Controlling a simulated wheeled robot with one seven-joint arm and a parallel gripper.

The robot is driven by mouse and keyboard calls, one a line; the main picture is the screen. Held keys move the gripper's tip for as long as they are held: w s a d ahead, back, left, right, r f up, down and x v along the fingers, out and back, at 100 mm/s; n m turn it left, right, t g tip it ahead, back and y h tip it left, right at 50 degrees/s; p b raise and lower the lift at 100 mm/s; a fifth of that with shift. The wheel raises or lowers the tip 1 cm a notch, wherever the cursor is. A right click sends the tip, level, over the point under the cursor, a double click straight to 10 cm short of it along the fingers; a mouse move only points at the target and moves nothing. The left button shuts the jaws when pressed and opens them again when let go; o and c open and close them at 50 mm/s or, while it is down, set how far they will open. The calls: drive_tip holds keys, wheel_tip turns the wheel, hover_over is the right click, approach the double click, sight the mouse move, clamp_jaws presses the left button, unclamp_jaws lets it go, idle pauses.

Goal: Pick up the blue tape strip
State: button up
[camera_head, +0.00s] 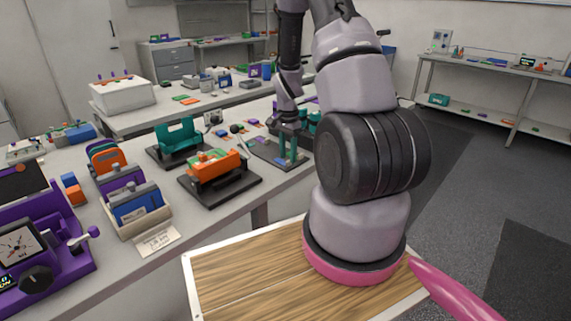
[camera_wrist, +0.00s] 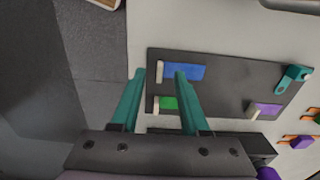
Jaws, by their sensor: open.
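In the wrist view the blue tape strip (camera_wrist: 191,72) lies flat on a dark grey board (camera_wrist: 225,88), with a small beige block (camera_wrist: 160,71) at its left end. My gripper (camera_wrist: 161,73) has two teal fingers, spread apart and empty. The right fingertip overlaps the strip in the picture, and the left fingertip is just past the board's left edge. Height above the board is hard to judge. In the head view my gripper (camera_head: 289,158) points down over the board; the strip is not clearly visible there.
A green strip (camera_wrist: 168,103) and a purple strip (camera_wrist: 268,110) also lie on the board, with a teal clip (camera_wrist: 293,77) at its right. An orange device (camera_head: 214,168) and a teal device (camera_head: 180,142) stand left on the table. Floor shows beyond the table edge.

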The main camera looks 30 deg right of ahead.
wheel_tip(320, 180, down, 2)
drive_tip(key=shift+f, duration=0.1)
clamp_jaws()
